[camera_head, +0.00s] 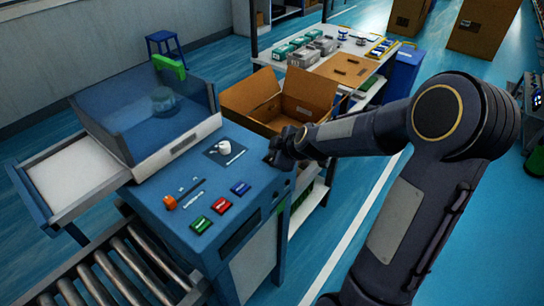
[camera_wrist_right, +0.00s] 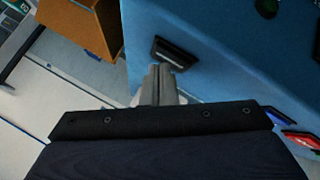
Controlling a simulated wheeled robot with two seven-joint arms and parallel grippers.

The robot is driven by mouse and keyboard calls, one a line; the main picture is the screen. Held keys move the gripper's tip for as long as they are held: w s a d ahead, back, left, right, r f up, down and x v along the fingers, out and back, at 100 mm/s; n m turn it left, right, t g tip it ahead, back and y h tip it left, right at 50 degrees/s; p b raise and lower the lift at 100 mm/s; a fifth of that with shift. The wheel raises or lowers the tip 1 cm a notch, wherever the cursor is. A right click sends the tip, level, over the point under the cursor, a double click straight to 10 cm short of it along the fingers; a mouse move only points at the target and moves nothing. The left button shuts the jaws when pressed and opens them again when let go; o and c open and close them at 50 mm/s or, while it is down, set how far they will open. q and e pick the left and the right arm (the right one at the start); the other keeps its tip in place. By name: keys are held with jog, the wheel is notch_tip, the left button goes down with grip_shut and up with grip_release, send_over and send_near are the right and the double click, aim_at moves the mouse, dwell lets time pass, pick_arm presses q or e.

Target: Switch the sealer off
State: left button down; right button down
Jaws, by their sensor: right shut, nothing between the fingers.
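The sealer (camera_head: 205,240) is a blue machine with a sloped control panel and a clear hood (camera_head: 150,108). The panel carries a white knob (camera_head: 224,147), an orange-red knob (camera_head: 170,202), and green (camera_head: 201,224), red (camera_head: 221,206) and blue (camera_head: 241,188) buttons. My right gripper (camera_head: 272,159) is at the panel's right edge. In the right wrist view its fingers (camera_wrist_right: 160,82) are closed together and empty, pointing towards a black rectangular fitting (camera_wrist_right: 176,53) on the blue surface. I cannot tell whether they touch it. My left gripper is out of view.
An open cardboard box (camera_head: 290,98) stands just behind the sealer, beside a packing bench (camera_head: 345,68) with several small items. A roller conveyor (camera_head: 120,270) runs at the front left. A white tray (camera_head: 75,180) juts out from the sealer's left side. Floor at the right is partly clear.

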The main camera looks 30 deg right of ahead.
jog(key=shift+r, duration=0.4)
notch_tip(320, 180, up, 6)
jog(key=p, duration=0.5)
dwell(0.5)
jog(key=s+a+r+m+g+y, duration=0.1)
jog(key=s+a+m, duration=0.3)
jog(key=s, duration=0.5)
jog(key=s+a+r+m+g+y, duration=0.1)
jog(key=s+a+m, duration=0.2)
jog(key=s, duration=0.6)
jog(key=s+a+r+m+g+y+b, duration=0.1)
jog(key=s+a+m, duration=0.3)
jog(key=s, duration=0.6)
jog(key=shift+a+r+m+g, duration=0.25)
jog(key=shift+a+m+g, duration=0.05)
jog(key=shift+a, duration=0.1)
